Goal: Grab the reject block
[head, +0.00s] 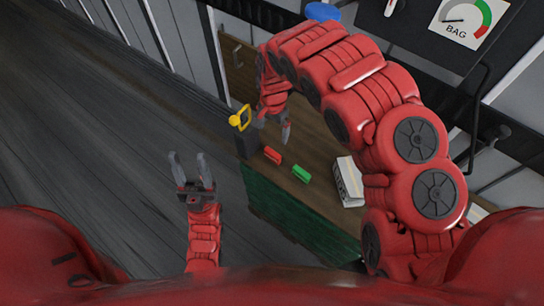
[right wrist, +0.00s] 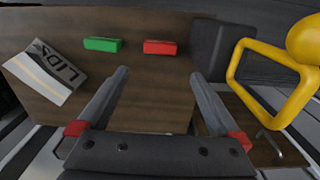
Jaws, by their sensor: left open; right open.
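A small red block (head: 272,155) and a small green block (head: 301,173) lie apart on a brown wooden bench top (head: 325,195). No marking shows which one is the reject block. In the right wrist view the red block (right wrist: 160,47) lies beyond the gap between the fingertips, and the green block (right wrist: 103,44) lies to its left. My right gripper (head: 273,130) is open and empty, above the bench near the red block; its fingers also show in the right wrist view (right wrist: 158,74). My left gripper (head: 189,157) is open and empty, left of the bench over the floor.
A yellow looped handle (head: 240,118) stands by a dark box (head: 247,146) at the bench's left corner. A white box with lettering (head: 348,181) lies right of the green block. A panel with a BAG gauge (head: 465,20) is at the upper right. The floor at left is clear.

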